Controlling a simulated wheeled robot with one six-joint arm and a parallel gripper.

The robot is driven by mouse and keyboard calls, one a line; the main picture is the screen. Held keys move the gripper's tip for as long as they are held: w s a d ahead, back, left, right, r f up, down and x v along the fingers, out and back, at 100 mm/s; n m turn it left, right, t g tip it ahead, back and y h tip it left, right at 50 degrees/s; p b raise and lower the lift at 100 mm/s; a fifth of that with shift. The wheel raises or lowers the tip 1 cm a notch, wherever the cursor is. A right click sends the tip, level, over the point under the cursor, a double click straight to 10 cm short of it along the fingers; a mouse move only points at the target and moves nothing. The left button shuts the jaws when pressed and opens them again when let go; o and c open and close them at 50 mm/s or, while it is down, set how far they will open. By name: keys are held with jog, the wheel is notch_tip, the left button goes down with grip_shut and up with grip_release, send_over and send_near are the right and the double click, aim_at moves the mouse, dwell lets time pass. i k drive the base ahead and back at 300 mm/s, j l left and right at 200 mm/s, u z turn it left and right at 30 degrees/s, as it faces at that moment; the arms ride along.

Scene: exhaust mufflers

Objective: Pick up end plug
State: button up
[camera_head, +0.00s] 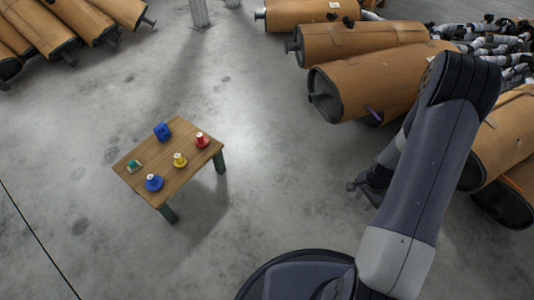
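A small wooden table (168,178) with green legs stands left of the middle on the floor. On it stand a red plug-like piece (202,141), a yellow one (180,160) and a blue one (154,183), each with a flared base and a pale top. I cannot tell which of them is the end plug. My gripper (354,186) is right of the table, well apart from it, partly hidden behind my arm. It is small and dark, and its finger opening is not clear.
A blue block (162,131) and a small green piece (135,165) also lie on the table. Brown-wrapped mufflers (375,80) are piled at the upper right, and more (62,28) at the upper left. The grey floor around the table is clear.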

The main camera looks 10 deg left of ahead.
aim_at(179, 162)
jog(key=i+j+u, duration=0.1)
jog(key=u, duration=1.65)
jog(key=i+l+u, duration=0.1)
jog(key=i, duration=0.55)
jog(key=i+l, duration=0.1)
jog(key=i, duration=0.5)
jog(key=j+u, duration=0.05)
